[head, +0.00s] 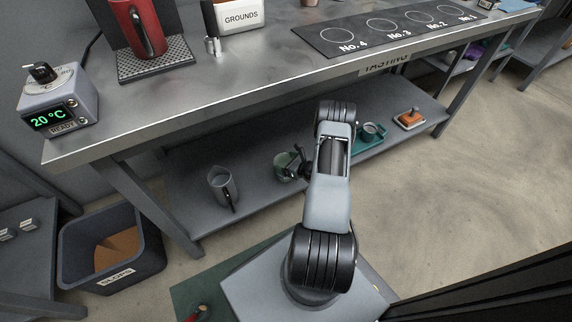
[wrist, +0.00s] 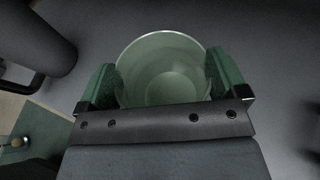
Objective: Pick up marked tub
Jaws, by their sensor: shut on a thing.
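The tub (head: 284,167) is a small pale green open cup on the lower shelf of the tasting table, in the middle of the head view. In the wrist view the tub (wrist: 163,70) sits between the two green-padded fingers of my gripper (wrist: 163,85), which touch it on both sides. The tub looks empty and upright. No mark on it can be read from here. In the head view my gripper (head: 300,163) reaches it from the right, partly covered by my arm. I cannot tell whether the tub is clear of the shelf.
A grey pitcher (head: 222,188) stands left of the tub on the lower shelf (head: 255,196). A teal tray (head: 368,143) with a cup (head: 372,132) and an orange-topped thing (head: 409,118) lie to the right. The tabletop (head: 255,75) overhangs the shelf. A slops bin (head: 140,262) stands at left.

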